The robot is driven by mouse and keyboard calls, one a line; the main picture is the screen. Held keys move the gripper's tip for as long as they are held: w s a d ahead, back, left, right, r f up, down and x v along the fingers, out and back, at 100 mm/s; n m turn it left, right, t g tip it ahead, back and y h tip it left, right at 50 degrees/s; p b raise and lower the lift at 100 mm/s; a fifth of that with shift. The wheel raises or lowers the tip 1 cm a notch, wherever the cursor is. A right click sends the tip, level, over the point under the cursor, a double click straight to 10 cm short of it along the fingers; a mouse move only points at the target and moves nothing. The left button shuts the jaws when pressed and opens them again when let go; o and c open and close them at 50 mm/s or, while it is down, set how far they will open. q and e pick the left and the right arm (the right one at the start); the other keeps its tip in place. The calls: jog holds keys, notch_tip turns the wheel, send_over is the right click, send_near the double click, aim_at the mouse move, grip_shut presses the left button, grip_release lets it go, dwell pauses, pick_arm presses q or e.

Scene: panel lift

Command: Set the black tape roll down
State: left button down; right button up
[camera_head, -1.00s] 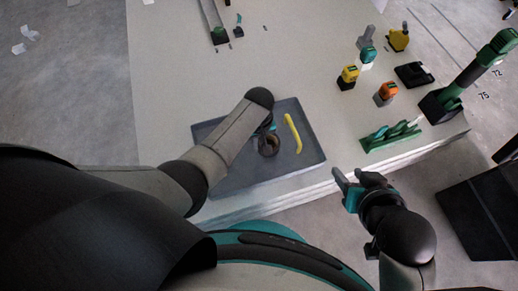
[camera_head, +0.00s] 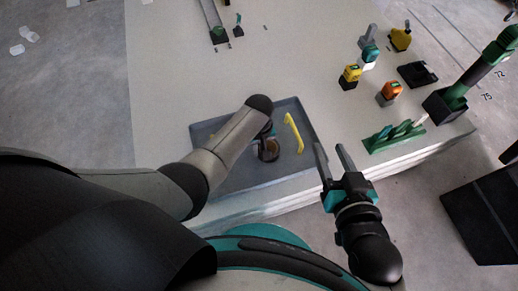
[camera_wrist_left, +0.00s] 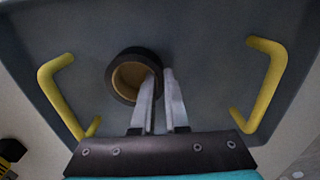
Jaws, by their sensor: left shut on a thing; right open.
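The black tape roll (camera_head: 269,154), with a brown inner ring, is over the dark grey tray (camera_head: 232,176), seen end-on in the left wrist view (camera_wrist_left: 119,91). My left gripper (camera_head: 269,138) is shut on the roll's wall; in the left wrist view its fingers (camera_wrist_left: 160,82) meet the roll's right side, one at the hole and one outside. I cannot tell whether the roll touches the tray floor. My right gripper (camera_head: 331,150) is open and empty at the table's front edge, right of the tray.
On the pale table (camera_head: 180,75), right, stand a green rack (camera_head: 395,137), orange (camera_head: 391,91) and yellow (camera_head: 351,73) items, and a green-black tool (camera_head: 472,80). The table's middle is clear.

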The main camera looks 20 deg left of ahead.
dwell(0.3)
pick_arm(q)
jog(key=shift+f, duration=0.2)
jog(key=c, duration=0.9)
grip_release()
jog(key=shift+c, duration=0.2)
jog(key=shift+r, duration=0.25)
